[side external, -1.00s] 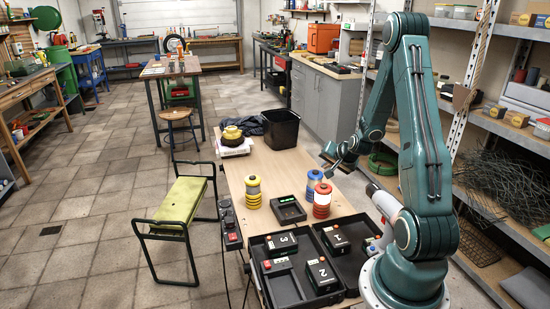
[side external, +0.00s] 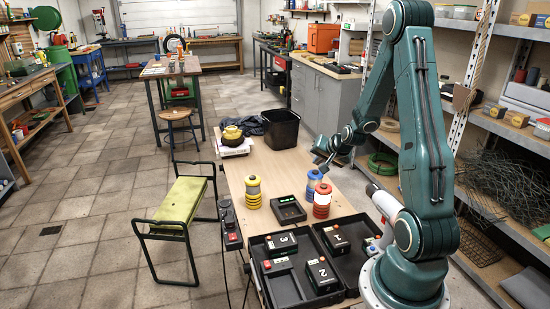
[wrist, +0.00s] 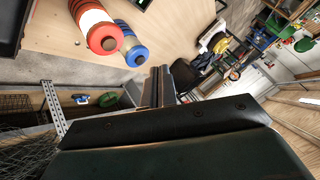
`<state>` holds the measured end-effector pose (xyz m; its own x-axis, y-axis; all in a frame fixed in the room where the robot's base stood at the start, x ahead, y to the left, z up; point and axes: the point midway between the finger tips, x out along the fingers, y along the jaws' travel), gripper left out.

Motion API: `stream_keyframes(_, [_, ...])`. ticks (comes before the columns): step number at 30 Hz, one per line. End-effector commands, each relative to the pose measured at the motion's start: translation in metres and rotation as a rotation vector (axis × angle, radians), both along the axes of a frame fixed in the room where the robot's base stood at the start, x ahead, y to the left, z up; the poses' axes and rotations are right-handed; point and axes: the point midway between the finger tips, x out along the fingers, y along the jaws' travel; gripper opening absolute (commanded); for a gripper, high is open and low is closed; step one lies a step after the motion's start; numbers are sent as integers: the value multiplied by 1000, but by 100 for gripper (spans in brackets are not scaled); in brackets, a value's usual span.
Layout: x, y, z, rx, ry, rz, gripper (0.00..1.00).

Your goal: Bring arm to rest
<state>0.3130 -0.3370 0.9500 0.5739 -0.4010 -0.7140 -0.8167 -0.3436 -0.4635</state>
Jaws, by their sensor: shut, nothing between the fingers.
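My arm stands at the right of the bench in the side view, bent at its elbow. My gripper (side external: 323,166) hangs above the bench's right edge, behind the orange and blue canisters. In the wrist view my gripper's fingers (wrist: 161,84) are together with nothing between them. The orange-and-white canister (side external: 322,201) and the blue canister (side external: 314,182) stand upright on the bench (side external: 279,167), nearer the camera than the gripper. Both show at the top of the wrist view, the orange one (wrist: 92,25) left of the blue one (wrist: 131,45), apart from the fingers.
A yellow canister (side external: 253,192) and a small black device (side external: 288,209) stand on the bench. Black trays (side external: 283,283) with numbered boxes lie at the near end. A black bin (side external: 281,129) stands at the far end. Shelves (side external: 500,125) run along the right.

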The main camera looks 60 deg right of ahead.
Motion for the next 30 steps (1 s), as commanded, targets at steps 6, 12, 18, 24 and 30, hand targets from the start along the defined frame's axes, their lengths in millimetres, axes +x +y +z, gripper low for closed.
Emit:
stream_keyframes(6, [23,52,42,-40,63,181,0])
stream_keyframes(12, [31,106,78,-82,129,349,0])
stream_keyframes(18, [27,158,110,-128,188,506,0])
stream_keyframes(24, [11,208,137,-173,243,654,0])
stream_keyframes(30, [-15,252,160,-221,292,794,0])
